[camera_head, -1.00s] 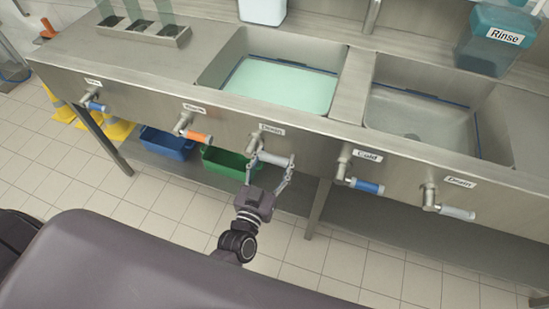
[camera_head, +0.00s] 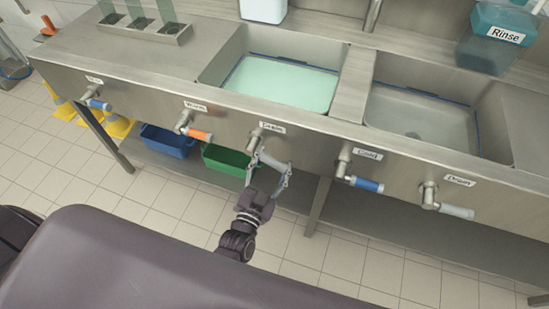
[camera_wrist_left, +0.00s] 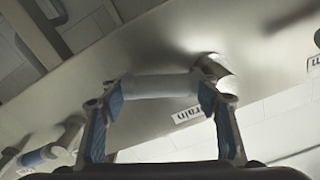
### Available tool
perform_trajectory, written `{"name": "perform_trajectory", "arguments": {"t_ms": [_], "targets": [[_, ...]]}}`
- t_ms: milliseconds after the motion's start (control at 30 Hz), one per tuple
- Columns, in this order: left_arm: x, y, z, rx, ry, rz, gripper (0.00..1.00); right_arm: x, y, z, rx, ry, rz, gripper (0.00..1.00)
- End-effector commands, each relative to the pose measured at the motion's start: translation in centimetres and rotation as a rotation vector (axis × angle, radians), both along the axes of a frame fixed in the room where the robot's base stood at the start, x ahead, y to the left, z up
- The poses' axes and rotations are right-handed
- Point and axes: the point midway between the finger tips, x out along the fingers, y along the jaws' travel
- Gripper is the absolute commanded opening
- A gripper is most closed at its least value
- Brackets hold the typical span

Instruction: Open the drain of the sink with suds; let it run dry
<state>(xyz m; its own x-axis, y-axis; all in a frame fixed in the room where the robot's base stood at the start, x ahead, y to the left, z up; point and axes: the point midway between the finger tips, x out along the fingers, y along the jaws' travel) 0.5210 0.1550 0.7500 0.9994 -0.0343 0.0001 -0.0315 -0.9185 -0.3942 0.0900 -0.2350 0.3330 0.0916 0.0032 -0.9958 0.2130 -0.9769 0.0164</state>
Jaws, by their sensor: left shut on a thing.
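The left basin (camera_head: 216,72) holds pale green liquid. Below it, on the counter front, is a drain tap with a pale grey handle (camera_head: 271,161) under a "Drain" label. My left gripper (camera_head: 270,176) comes from below and is shut on this handle, one finger at each end. In the left wrist view the grey handle (camera_wrist_left: 160,85) lies across between the two fingertips, near the "Drain" label. The handle tilts down to the right in the head view. The drain hole under the liquid cannot be seen. My right gripper is not in view.
An orange warm handle (camera_head: 200,135) is left of my gripper. Green (camera_head: 222,160) and blue (camera_head: 165,141) bins stand under the counter. A counter leg (camera_head: 318,207) is close right.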

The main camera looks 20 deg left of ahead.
Motion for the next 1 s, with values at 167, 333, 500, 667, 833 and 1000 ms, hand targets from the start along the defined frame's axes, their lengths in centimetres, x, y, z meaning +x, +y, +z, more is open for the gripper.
{"name": "perform_trajectory", "arguments": {"t_ms": [167, 333, 500, 667, 833, 1000], "targets": [[0.0, 0.6, -1.3, 0.171, -0.004, 0.001, 0.13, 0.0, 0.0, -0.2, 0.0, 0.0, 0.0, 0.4], [0.0, 1.4, -2.3, 0.331, -0.01, 0.001, 0.13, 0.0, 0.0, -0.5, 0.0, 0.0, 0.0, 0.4], [0.1, 2.2, -3.1, 0.494, -0.016, 0.001, 0.13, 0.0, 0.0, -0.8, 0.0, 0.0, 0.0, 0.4], [0.1, 3.2, -3.7, 0.642, -0.022, 0.001, 0.13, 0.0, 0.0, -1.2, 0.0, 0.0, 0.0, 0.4], [0.1, 4.1, -4.2, 0.785, -0.026, 0.0, 0.13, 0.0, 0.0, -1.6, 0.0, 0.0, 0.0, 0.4], [0.2, 4.9, -4.4, 0.898, -0.03, 0.0, 0.13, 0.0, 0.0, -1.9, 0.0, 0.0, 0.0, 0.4]]}}
